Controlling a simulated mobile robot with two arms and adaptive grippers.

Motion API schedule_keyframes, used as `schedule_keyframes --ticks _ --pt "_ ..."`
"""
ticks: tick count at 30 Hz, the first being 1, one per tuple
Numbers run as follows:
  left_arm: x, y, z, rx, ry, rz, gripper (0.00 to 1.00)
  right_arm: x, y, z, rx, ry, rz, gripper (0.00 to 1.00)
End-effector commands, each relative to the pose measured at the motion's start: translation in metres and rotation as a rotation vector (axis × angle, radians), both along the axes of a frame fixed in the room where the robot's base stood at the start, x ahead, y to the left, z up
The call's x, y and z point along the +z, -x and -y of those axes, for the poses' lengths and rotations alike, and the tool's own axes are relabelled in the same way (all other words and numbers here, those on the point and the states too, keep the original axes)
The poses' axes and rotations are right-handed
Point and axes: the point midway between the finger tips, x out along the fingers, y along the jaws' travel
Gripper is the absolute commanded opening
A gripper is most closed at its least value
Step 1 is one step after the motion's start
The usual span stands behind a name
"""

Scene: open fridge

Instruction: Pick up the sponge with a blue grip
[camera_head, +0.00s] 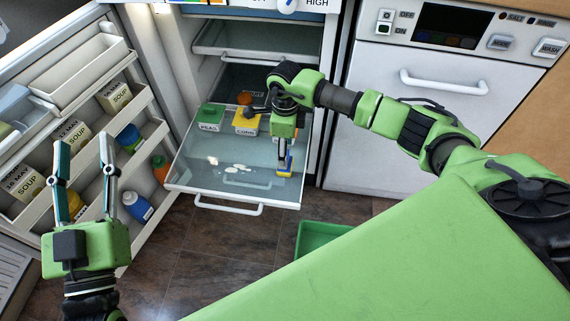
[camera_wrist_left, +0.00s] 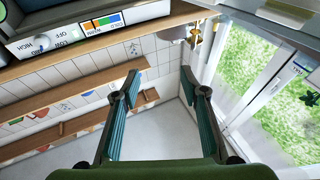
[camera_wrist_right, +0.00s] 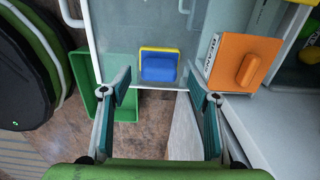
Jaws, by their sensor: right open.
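The sponge (camera_wrist_right: 158,50), yellow with a blue grip (camera_wrist_right: 159,68), shows in the right wrist view, ahead of and between the fingertips of my right gripper (camera_wrist_right: 159,92). That gripper is open, with nothing between its fingers. In the head view the sponge (camera_head: 285,166) is at the right side of the pulled-out glass drawer (camera_head: 222,183), just below my right gripper (camera_head: 284,150) and partly hidden by it. Whether the fingers touch it I cannot tell. My left gripper (camera_head: 84,152) is open and empty, raised in front of the fridge door.
Boxes marked peas (camera_head: 209,118) and corn (camera_head: 246,121) stand at the drawer's back. A green tray (camera_head: 316,238) is on the floor. The open fridge door (camera_head: 110,258) holds soup boxes (camera_head: 115,95) and bottles (camera_head: 136,206).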

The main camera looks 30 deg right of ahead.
Motion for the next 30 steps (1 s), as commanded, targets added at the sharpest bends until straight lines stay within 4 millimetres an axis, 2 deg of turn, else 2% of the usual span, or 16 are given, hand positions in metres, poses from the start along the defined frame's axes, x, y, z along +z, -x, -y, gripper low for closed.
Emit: schedule_keyframes --ticks 1,7,17,20,22,23,30 --pt "0.008 0.003 0.001 -0.003 0.014 0.049 0.4 -0.008 0.001 -0.002 0.0 -0.001 -0.001 0.56" --pt "0.037 0.017 0.001 -0.012 0.053 0.19 0.4 -0.024 0.001 -0.001 0.0 -0.001 -0.002 0.56" --pt "0.045 0.021 0.0 -0.013 0.064 0.226 0.4 -0.026 0.001 -0.001 0.0 0.0 0.0 0.56" --pt "0.045 0.021 0.0 -0.013 0.063 0.225 0.4 -0.026 0.001 -0.001 0.0 0.0 0.0 0.35" --pt "0.044 0.021 0.0 -0.013 0.063 0.225 0.4 -0.026 0.001 -0.001 0.0 0.0 0.0 0.17" --pt "0.044 0.021 0.0 -0.013 0.063 0.224 0.4 -0.026 0.001 -0.001 0.0 -0.001 -0.001 0.14" --pt "0.044 0.021 0.0 -0.013 0.063 0.224 0.4 -0.026 0.001 -0.001 0.0 0.0 0.0 0.14"
